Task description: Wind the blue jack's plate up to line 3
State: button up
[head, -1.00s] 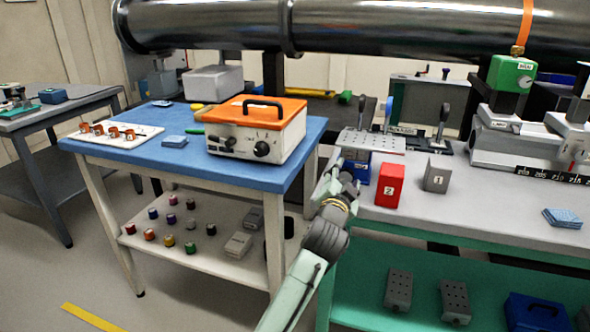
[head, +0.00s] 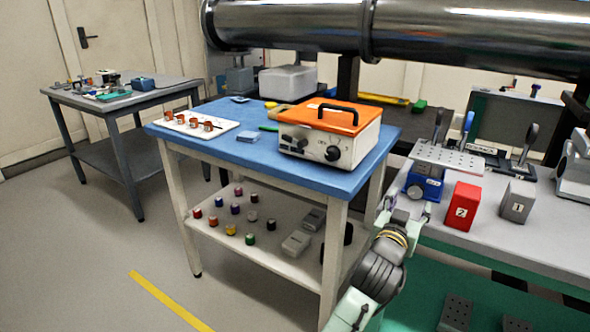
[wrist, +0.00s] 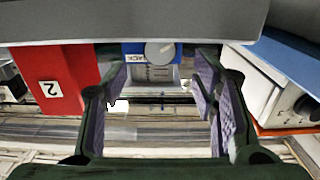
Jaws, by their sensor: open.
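I cannot read which line the plate is at. My gripper (head: 408,208) is in front of the jack, low at the bench's front edge. In the wrist view my gripper (wrist: 160,105) is open and empty, the knob beyond its fingertips.
A red block marked 2 (head: 462,206) stands right of the jack, and a grey block marked 1 (head: 516,202) beyond it. Left is a blue-topped table (head: 220,150) with an orange-lidded box (head: 330,135).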

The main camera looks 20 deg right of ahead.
jog(key=w+a+r+n+t+y+p, duration=0.1)
jog(key=w+a+r+t+y, duration=0.1)
jog(key=a, duration=0.6)
jog(key=w+a+r+n+t+y+p, duration=0.1)
jog(key=w+a+r+n+t+p, duration=0.1)
jog(key=a, duration=0.6)
jog(key=w+a+r+n+t+y+p, duration=0.1)
jog(key=w+a+r+t+y, duration=0.1)
jog(key=w+a+r+t, duration=0.2)
jog(key=shift+w+a+r+y+p, duration=0.35)
jog(key=shift+a+r, duration=0.6)
jog(key=shift+a, duration=1.35)
jog(key=shift+s, duration=0.1)
